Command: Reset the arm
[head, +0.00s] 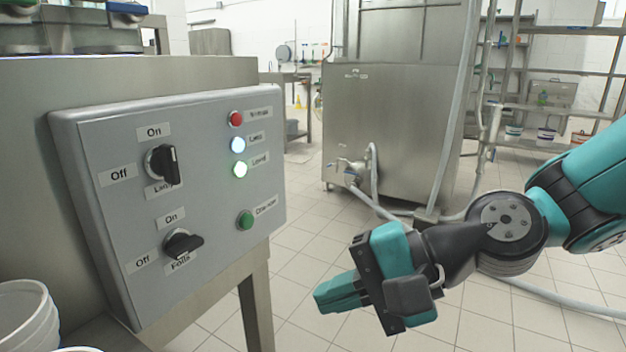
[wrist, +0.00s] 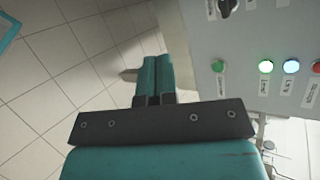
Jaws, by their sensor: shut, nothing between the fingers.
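My gripper (head: 338,292) is shut and empty, its teal fingers pressed together. In the head view it hangs in free air at the lower middle, to the right of the grey control panel (head: 200,215) and apart from it. The arm reaches in from the right edge. In the wrist view the shut fingers (wrist: 155,78) point up the picture, with the panel (wrist: 240,40) to their right and tiled floor to their left.
The panel carries an upper black knob (head: 162,163), a lower black knob (head: 183,243), a red lamp (head: 236,118), lit blue-white and green lamps and a green button (head: 245,219). White buckets (head: 25,318) stand at lower left. A steel tank (head: 390,130) and hoses stand behind.

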